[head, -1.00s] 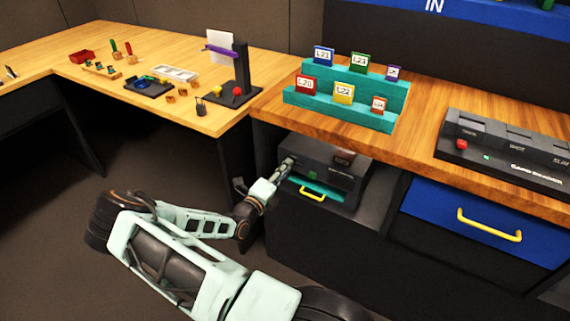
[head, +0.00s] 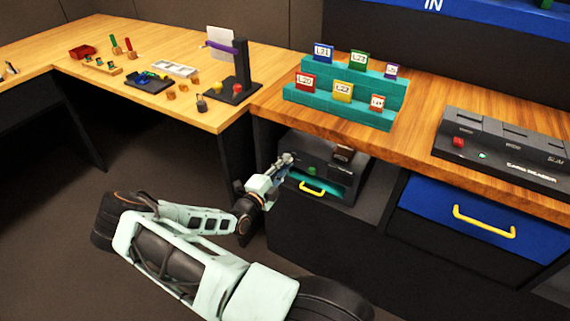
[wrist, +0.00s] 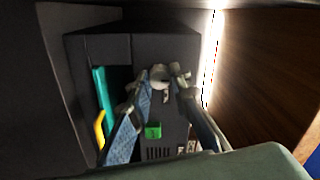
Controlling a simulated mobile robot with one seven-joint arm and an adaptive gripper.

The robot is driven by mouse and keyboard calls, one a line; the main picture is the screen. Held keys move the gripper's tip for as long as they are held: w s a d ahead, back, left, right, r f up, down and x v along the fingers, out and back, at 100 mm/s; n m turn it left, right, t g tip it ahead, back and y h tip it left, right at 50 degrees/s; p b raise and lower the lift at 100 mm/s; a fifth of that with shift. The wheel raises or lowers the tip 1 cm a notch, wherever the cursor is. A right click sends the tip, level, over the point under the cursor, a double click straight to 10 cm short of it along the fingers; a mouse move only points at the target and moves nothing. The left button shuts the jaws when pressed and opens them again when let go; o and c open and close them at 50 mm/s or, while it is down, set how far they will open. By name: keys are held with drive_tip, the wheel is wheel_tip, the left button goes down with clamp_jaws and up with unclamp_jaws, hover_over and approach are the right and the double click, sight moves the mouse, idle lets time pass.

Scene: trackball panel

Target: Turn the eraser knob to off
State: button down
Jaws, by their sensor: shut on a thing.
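The eraser is a dark box (head: 325,165) in the open bay under the wooden counter. Its front has a teal slot with a yellow handle (head: 312,188), a green button (wrist: 153,131) and a pale round knob (wrist: 158,73). In the wrist view, my gripper (wrist: 159,82) has one finger on each side of the knob, shut on it. Part of the knob is hidden by the fingertips, and its setting cannot be read. In the head view, my gripper (head: 285,162) is at the left of the eraser's front and hides the knob.
The counter edge (head: 300,122) overhangs the eraser. Teal steps with labelled cards (head: 340,106) and a card reader (head: 500,155) stand on the counter. A blue drawer (head: 455,220) is at the right. In the wrist view, a wooden panel (wrist: 265,75) lies close to the right.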

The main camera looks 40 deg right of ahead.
idle(0.3)
drive_tip(key=c, duration=1.8)
unclamp_jaws()
drive_tip(key=shift+o, duration=0.2)
drive_tip(key=shift+a, duration=0.1)
drive_tip(key=v, duration=1.1)
drive_tip(key=shift+s+a, duration=0.2)
drive_tip(key=shift+a, duration=0.15)
